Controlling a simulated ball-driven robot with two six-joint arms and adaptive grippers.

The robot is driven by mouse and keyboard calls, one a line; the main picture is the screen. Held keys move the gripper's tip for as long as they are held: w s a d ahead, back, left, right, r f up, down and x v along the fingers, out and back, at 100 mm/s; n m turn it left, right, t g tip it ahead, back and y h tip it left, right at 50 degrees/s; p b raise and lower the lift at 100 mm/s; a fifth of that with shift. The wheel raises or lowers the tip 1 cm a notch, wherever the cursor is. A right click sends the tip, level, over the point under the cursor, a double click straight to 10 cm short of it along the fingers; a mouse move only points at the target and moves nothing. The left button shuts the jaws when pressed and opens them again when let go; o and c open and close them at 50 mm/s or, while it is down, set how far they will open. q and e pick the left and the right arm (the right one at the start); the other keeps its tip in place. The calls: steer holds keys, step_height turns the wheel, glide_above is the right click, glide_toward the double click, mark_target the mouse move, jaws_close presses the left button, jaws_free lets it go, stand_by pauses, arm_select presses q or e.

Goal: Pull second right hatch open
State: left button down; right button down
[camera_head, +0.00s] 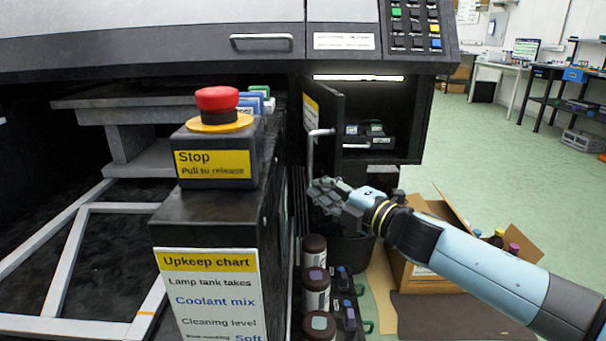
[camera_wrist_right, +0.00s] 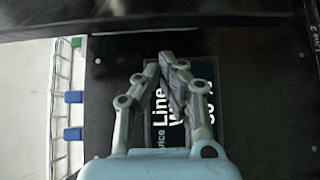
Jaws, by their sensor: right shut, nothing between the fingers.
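A dark hatch door (camera_head: 325,110) stands open under the right end of the machine, with a yellow label and a pale upright bar handle (camera_head: 311,155) on it. It shows a lit compartment (camera_head: 398,148) holding small dark items. My right gripper (camera_head: 318,192) is beside the handle's lower end; whether it touches is hard to tell. Its fingers are shut with nothing between them. In the wrist view the fingers (camera_wrist_right: 172,78) are in front of a dark panel (camera_wrist_right: 240,70) with a label reading "Line", partly hidden by them. My left gripper is not in view.
A stop box with a red button (camera_head: 217,98) stands left of the hatch, above an upkeep chart (camera_head: 210,295). Brown bottles (camera_head: 316,285) stand below the gripper. An open cardboard box (camera_head: 420,278) is on the floor under my right arm.

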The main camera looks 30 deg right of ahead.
steer(key=w, duration=0.3)
steer(key=w+a, duration=0.1)
steer(key=w, duration=0.1)
steer(key=shift+w+r, duration=0.1)
steer(key=shift+w, duration=0.25)
